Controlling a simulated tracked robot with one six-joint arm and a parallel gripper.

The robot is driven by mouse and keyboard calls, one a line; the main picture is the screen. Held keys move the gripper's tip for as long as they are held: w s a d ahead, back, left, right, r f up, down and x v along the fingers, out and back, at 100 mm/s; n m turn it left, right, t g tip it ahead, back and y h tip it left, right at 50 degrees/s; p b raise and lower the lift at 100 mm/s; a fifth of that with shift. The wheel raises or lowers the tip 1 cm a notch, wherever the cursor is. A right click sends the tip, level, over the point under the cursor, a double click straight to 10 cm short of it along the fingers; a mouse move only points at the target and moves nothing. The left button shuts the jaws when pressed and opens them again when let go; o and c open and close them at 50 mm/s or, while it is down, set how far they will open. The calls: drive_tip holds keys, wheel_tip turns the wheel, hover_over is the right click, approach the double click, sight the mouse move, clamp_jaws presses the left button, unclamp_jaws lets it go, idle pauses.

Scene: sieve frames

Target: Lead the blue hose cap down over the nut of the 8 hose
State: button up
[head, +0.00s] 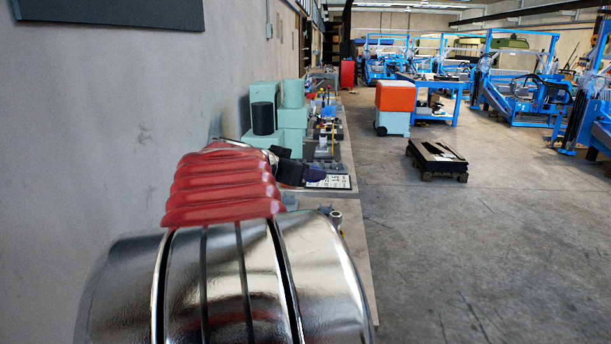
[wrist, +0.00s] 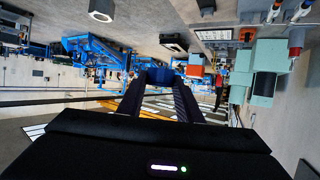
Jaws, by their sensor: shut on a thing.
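My gripper (wrist: 161,85) shows in the wrist view with its two dark fingers shut on a blue piece, which looks like the hose cap (wrist: 160,75). In the head view my gripper (head: 300,168) is small and dark beyond my arm, over the bench, and the dark blue cap (head: 316,173) shows at its tip. A grey metal fitting (head: 335,217) stands on the near part of the bench, apart from the cap. I cannot read any hose number, so I cannot tell whether it is the nut of the 8 hose. A pale hexagonal piece (wrist: 102,10) shows at the top of the wrist view.
A white marked board (head: 330,182) lies near the cap. Teal boxes (head: 291,117) and a black cylinder (head: 262,118) stand along the wall behind. An orange-topped bin (head: 395,97) and a low black cart (head: 437,158) stand on the floor.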

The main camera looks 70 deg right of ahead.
drive_tip(key=s+a+m+g+y, duration=0.2)
drive_tip(key=s+a+m+g, duration=0.1)
drive_tip(key=s+a, duration=0.2)
drive_tip(key=shift+s+a+m+g, duration=0.25)
drive_tip(key=shift+s+m+g, duration=0.15)
drive_tip(key=shift+s, duration=0.5)
drive_tip(key=shift+r, duration=0.1)
drive_tip(key=shift+f, duration=2.5)
drive_tip(key=shift+f, duration=1.3)
drive_tip(key=o, duration=1.1)
drive_tip(key=shift+w+a, duration=0.1)
drive_tip(key=v, duration=1.3)
drive_tip(key=shift+a, duration=0.2)
